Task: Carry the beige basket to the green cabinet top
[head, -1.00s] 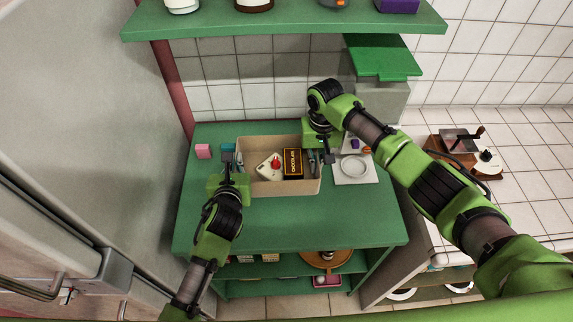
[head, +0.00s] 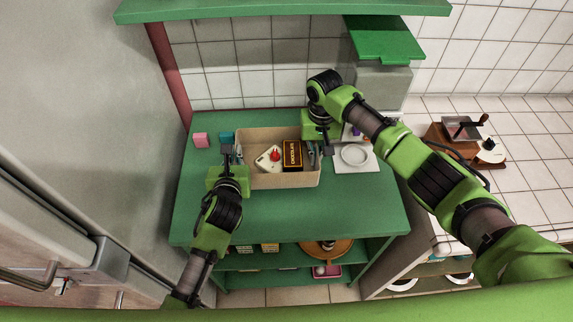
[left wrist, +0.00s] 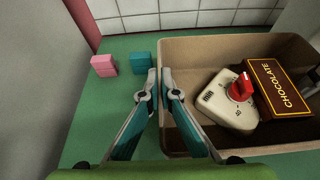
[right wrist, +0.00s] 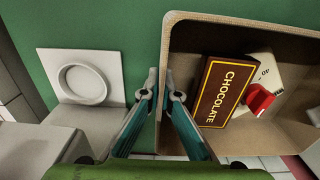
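The beige basket (head: 285,180) is over the green worktop (head: 290,215); I cannot tell whether its base touches it. It holds a brown chocolate box (head: 292,154) and a cream timer with a red knob (head: 269,159). My left gripper (left wrist: 160,78) is closed on the basket's left wall, a finger on each side. My right gripper (right wrist: 160,78) is closed on the opposite wall in the same way. A bright green flat top (head: 385,43) sits over a grey box at the back right; I cannot tell whether this is the cabinet top meant.
Pink (head: 200,140) and teal (head: 226,137) blocks stand left of the basket. A white plate (head: 354,155) on a square mat lies to its right. A green shelf (head: 280,10) hangs above. A grinder (head: 463,128) stands on the tiled counter. The worktop's front is clear.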

